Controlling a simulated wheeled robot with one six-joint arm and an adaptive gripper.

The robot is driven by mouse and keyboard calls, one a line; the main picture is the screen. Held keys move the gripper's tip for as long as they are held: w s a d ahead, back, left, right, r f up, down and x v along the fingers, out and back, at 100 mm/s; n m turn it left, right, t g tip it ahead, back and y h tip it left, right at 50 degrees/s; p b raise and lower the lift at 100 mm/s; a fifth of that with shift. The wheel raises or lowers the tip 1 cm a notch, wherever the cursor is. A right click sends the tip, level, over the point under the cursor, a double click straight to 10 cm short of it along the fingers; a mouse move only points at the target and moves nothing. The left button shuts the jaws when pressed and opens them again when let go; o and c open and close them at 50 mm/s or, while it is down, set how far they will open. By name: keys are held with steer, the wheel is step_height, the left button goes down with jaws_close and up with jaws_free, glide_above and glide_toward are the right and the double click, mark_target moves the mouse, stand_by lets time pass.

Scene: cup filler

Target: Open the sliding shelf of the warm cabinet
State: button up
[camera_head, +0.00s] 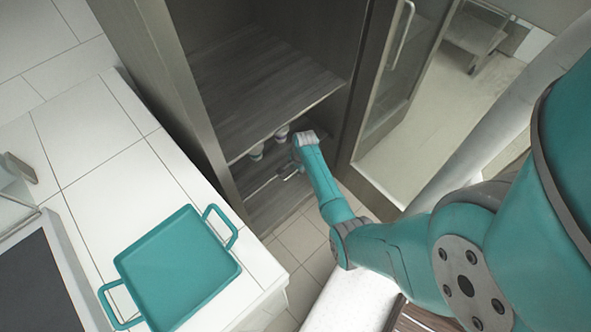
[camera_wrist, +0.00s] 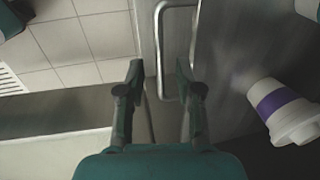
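The warm cabinet (camera_head: 172,90) stands open, with dark wood-grain shelves. The lower sliding shelf (camera_head: 272,205) is partly hidden by my arm. A metal bar handle (camera_wrist: 163,50) shows ahead, partly in line with the gap between the fingers. I cannot tell whether the fingers touch it. A white cup with a purple band (camera_wrist: 285,110) is to the right in the wrist view.
The glass door (camera_head: 385,105) is swung open at right. A counter (camera_head: 85,165) with a teal tray (camera_head: 180,268) stands at left. Tiled floor (camera_head: 305,245) is clear below the cabinet.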

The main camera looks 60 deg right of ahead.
steer(key=shift+f, duration=0.45)
steer(key=shift+w, duration=0.1)
jaws_close()
